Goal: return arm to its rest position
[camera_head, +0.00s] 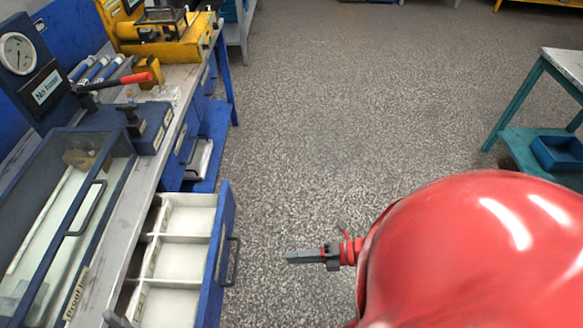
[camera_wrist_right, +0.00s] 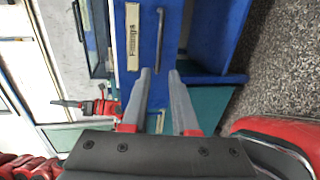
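My right gripper (camera_head: 307,256) reaches out from my large red arm, over the floor just right of the open drawer. It is apart from the drawer and its handle. In the right wrist view its two grey fingers (camera_wrist_right: 160,73) stand apart with nothing held between them. That view shows a blue drawer front labelled "Fittings" (camera_wrist_right: 133,37) beyond the fingertips.
The open blue drawer (camera_head: 225,240) has white compartments and juts from the workbench (camera_head: 150,178). A glass-lidded case (camera_head: 50,215), a gauge (camera_head: 18,53) and a yellow device (camera_head: 180,45) stand on the bench. A teal table (camera_head: 520,110) is at right. The middle floor is clear.

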